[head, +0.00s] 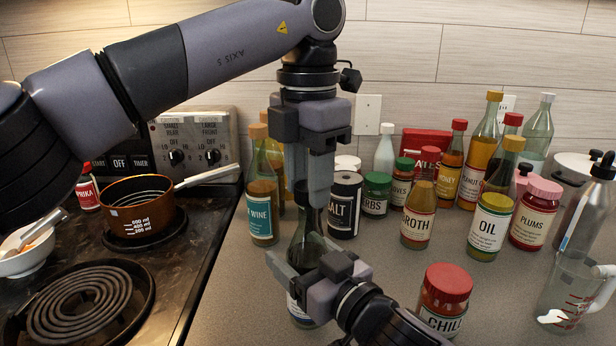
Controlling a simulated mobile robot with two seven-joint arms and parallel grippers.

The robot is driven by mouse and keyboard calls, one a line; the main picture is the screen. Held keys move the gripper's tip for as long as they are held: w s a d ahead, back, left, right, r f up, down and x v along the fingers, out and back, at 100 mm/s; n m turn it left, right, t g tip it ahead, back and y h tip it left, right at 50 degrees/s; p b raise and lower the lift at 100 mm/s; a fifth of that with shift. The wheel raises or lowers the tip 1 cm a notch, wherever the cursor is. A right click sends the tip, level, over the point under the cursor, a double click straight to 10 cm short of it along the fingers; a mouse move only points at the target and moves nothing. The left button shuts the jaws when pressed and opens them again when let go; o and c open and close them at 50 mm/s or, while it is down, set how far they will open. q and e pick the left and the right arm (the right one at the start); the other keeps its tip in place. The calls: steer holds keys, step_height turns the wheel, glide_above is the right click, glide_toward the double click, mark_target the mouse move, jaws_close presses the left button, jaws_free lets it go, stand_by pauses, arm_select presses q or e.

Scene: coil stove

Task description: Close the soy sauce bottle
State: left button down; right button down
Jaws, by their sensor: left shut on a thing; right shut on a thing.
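A dark glass bottle (305,245), which I take for the soy sauce bottle, stands on the counter in front of the other bottles. Its label is mostly covered, so I cannot read it. My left gripper (311,198) points straight down over the bottle's neck, its fingers shut at the bottle's top. The cap is hidden between the fingers; I cannot tell how it sits on the neck. My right gripper (296,277) comes in from the lower right and is shut around the bottle's body, below the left gripper.
A salt jar (344,208) stands close behind the bottle, and a wine bottle (263,212) is to its left. A red-lidded chili jar (445,290) is close to my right arm. More bottles and jars fill the back right. The stove (190,290) lies left.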

arm_select(q)
steer(key=m, duration=0.5)
arm_select(e)
steer(key=shift+f, duration=0.1)
arm_select(q)
steer(key=c, duration=0.6)
jaws_free()
steer(key=shift+r, duration=3.75)
arm_select(e)
jaws_free()
